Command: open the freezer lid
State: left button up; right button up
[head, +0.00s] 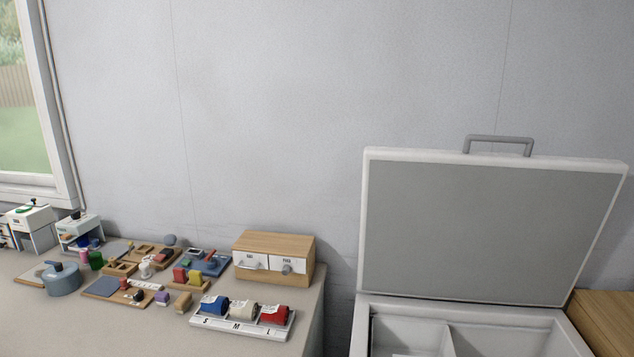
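The freezer (362,325) stands at the lower right in the head view, a white chest with a divider inside. Its lid (480,225) is raised and stands nearly upright behind the opening, with its grey inner face toward me. A grey bar handle (499,138) sticks up from the lid's top edge. Part of the compartments (405,332) inside shows, and the front of the freezer is cut off by the picture's lower edge. Neither of my grippers is in view.
A table (150,325) at left holds a wooden drawer box (273,257), a tray of coloured rolls (242,318), a blue-grey pot (62,279) and several small items. A wooden surface (605,315) adjoins the freezer at right. A plain wall (270,110) stands behind.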

aim_at(466, 225)
jog(key=l, duration=0.7)
jog(key=i+l, duration=0.15)
jog(key=l, duration=0.5)
